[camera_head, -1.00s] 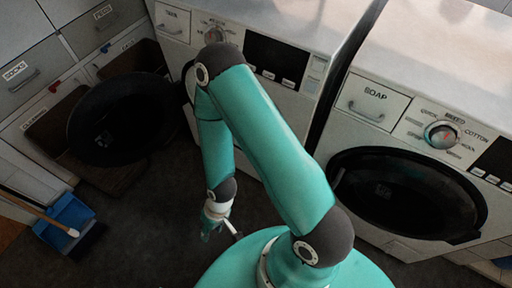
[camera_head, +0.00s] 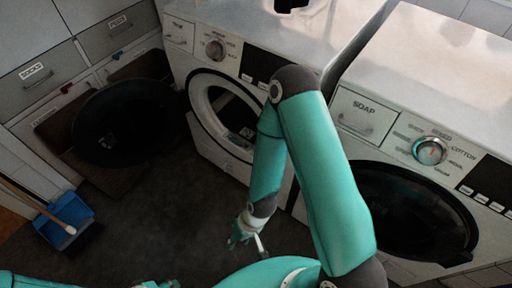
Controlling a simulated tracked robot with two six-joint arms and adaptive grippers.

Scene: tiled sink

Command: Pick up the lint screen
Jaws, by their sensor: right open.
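I cannot make out the lint screen for certain. The left machine (camera_head: 205,135) has its round opening (camera_head: 208,92) uncovered. A small pale patch shows inside, too small and dark to name. My right gripper (camera_head: 247,242) hangs low over the dark floor in front of the left machine, open and apart from the machine. Nothing shows between its fingers. At the bottom left edge, teal parts of my left arm (camera_head: 30,281) show, with the left gripper (camera_head: 158,284) mostly cut off by the frame.
The left machine's black round door (camera_head: 125,115) stands swung open to the left. The right machine's dark door (camera_head: 405,212) looks closed. Drawers (camera_head: 35,75) line the left wall. A blue dustpan (camera_head: 68,215) and a broom lie at left. The dark floor (camera_head: 150,225) between is clear.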

